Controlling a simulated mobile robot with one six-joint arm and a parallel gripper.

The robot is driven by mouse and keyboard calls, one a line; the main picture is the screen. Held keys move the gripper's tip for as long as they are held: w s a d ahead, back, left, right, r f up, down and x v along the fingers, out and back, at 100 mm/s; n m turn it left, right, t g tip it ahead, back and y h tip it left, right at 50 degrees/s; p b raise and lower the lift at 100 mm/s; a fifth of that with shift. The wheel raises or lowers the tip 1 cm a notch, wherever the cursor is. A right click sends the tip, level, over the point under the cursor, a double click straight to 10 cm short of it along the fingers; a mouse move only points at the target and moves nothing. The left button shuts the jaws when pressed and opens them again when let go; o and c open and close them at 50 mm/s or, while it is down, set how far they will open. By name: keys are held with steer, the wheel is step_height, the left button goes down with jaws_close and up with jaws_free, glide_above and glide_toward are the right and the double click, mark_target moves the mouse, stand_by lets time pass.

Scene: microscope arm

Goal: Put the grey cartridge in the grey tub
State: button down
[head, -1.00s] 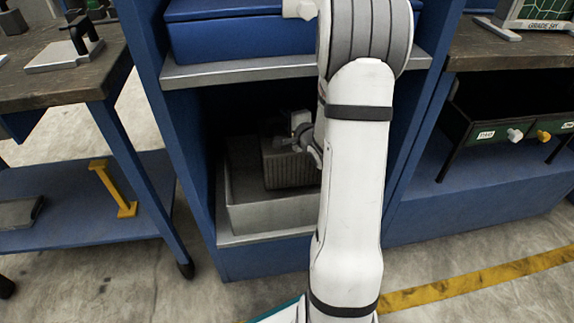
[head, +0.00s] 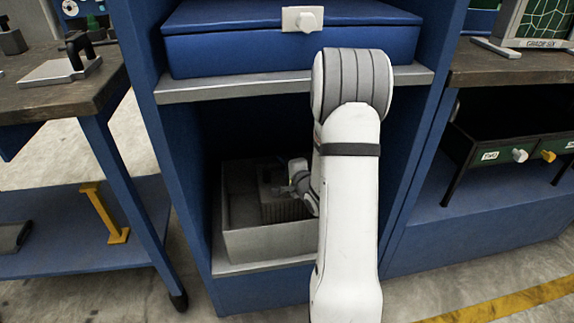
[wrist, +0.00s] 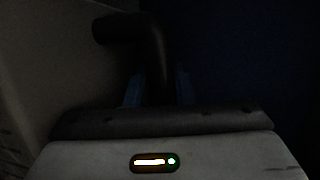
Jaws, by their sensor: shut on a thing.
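The grey cartridge (head: 283,208) is a dark ribbed block, inside the walls of the grey tub (head: 268,243). The tub's front wall hides its lower part, so I cannot tell whether it touches the bottom. My gripper (head: 297,180) is at the cartridge's upper right, shut on it; my arm hides part of the contact and the tub's right side. In the dark wrist view, a dark bent handle (wrist: 150,50) stands between the fingers of my gripper (wrist: 158,88).
The tub stands on a low shelf (head: 230,268) in a blue cabinet. A grey-edged shelf (head: 290,86) above holds a blue box (head: 260,45). Cabinet side walls close in the bay. A workbench (head: 60,85) is left, and green drawers (head: 510,155) are right.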

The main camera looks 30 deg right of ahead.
steer(key=c, duration=1.2)
jaws_free()
steer(key=shift+c, duration=0.2)
steer(key=shift+s+r, duration=0.15)
steer(key=shift+s, duration=0.1)
steer(key=s+r+p, duration=0.2)
steer(key=s+p, duration=0.5)
steer(key=s, duration=0.3)
steer(key=shift+s+d, duration=0.3)
steer(key=shift+s, duration=0.1)
